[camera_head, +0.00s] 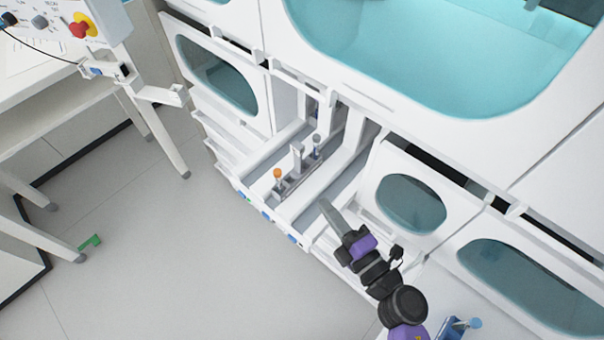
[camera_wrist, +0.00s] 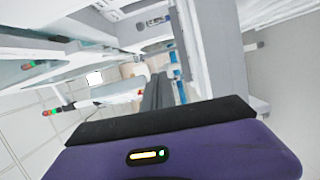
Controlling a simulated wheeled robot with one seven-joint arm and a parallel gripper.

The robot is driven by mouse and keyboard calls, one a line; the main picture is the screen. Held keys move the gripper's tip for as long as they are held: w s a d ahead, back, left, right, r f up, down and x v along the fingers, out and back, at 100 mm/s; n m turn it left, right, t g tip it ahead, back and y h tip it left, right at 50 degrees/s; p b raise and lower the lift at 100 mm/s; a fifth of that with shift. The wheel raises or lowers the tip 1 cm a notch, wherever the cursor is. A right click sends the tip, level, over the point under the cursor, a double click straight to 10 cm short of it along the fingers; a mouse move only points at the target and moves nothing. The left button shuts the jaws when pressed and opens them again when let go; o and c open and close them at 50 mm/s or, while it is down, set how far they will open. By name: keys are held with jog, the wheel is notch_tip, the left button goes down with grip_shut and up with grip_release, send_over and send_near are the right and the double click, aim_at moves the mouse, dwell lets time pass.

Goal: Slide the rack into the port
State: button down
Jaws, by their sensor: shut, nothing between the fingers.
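The grey rack (camera_head: 291,186) lies in a white lane of the machine's open front. It carries an orange-capped tube (camera_head: 278,176) near its front end, a grey-capped tube (camera_head: 316,142) towards the back and an upright grip between them. The port opening (camera_head: 313,106) is in the machine front behind the rack; its inside is mostly hidden. My gripper (camera_head: 326,207) is to the right of the rack, apart from it, beyond a white divider. Its fingers are shut and empty. In the wrist view the closed fingers (camera_wrist: 158,88) point away between blurred white parts; I cannot make out the rack there.
White dividers (camera_head: 338,165) stand beside the rack's lane. Oval-windowed panels (camera_head: 411,203) flank the opening, and a large teal window (camera_head: 430,50) is above. A white table with a control box and red button (camera_head: 82,27) is at left.

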aim_at(298, 164)
jog(key=shift+w+a+f+n+g, duration=0.15)
jog(key=shift+w+a+n, duration=0.1)
jog(key=shift+w, duration=0.15)
jog(key=shift+w+a+r+n+g, duration=0.15)
jog(key=shift+w+a+n, duration=0.1)
jog(key=shift+w, duration=0.15)
jog(key=x, duration=0.9)
jog(key=shift+w+a, duration=0.2)
jog(key=shift+a, duration=0.05)
